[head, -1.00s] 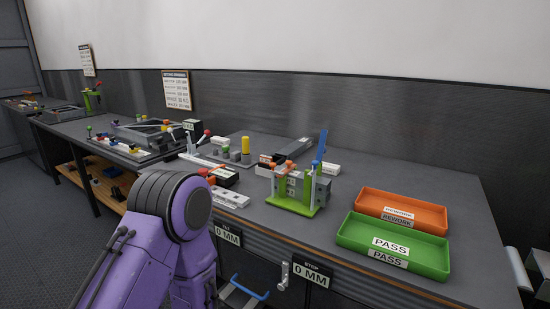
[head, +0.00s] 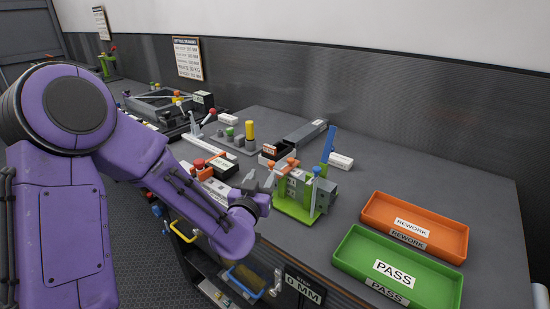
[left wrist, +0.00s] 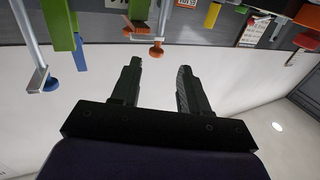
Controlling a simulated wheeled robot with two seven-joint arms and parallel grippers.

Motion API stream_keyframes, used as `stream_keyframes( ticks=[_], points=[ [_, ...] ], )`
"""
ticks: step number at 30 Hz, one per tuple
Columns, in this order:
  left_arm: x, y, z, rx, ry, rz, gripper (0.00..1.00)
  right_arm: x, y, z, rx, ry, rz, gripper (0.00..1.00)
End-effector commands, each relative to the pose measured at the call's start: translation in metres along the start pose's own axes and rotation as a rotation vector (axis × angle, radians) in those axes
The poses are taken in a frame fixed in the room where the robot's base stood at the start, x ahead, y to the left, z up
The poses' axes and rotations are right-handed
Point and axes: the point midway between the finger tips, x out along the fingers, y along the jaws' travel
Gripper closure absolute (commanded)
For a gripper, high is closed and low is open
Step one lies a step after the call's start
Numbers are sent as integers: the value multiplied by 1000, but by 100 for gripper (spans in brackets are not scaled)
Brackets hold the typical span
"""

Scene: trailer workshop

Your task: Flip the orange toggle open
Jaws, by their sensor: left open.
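The green fixture (head: 297,208) stands on the bench with a grey block in it. The orange toggle (head: 292,162) shows as an orange knob and arm on its upper left. In the left wrist view, which is upside down, an orange knob (left wrist: 156,51) hangs on a thin rod just beyond the fingertips, in line with the gap between them. My left gripper (head: 259,181) is open and empty, just left of the fixture; its two fingers (left wrist: 160,66) are apart in the left wrist view. I cannot tell whether it touches the toggle. My right gripper is out of view.
A tall blue handle (head: 329,144) and a blue knob (head: 317,169) rise on the fixture's right side. The orange rework tray (head: 452,246) and green pass tray (head: 345,262) lie to the right. A yellow post (head: 250,130) and other parts stand behind the gripper.

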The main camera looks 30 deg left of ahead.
Motion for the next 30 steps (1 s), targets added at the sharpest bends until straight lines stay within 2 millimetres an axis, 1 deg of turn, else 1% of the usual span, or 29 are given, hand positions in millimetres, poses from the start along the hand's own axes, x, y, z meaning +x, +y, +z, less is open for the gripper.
stream_keyframes(
  ticks=[1,3,6,9,12,14,21,23,24,25,26,30],
  points=[
    [12,2,-3,-2,-2,2,55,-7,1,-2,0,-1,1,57],
    [30,4,-2,-2,-3,5,55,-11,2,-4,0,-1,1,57],
    [51,6,-2,-3,-3,9,55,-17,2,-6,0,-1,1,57],
    [68,6,-1,-2,-3,9,55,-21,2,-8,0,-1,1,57],
    [78,5,0,-2,-2,8,55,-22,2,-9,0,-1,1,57],
    [80,5,1,-1,-3,8,55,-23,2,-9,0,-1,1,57],
    [81,4,1,-1,-3,7,55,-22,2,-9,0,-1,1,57],
    [81,4,1,-1,-3,7,75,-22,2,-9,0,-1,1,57],
    [81,4,1,-1,-3,7,88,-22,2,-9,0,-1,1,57],
    [81,4,1,-1,-3,7,98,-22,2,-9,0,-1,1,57],
    [81,4,1,-1,-3,7,100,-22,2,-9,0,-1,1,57],
    [81,4,1,-1,-3,8,100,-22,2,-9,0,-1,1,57]
  ],
)
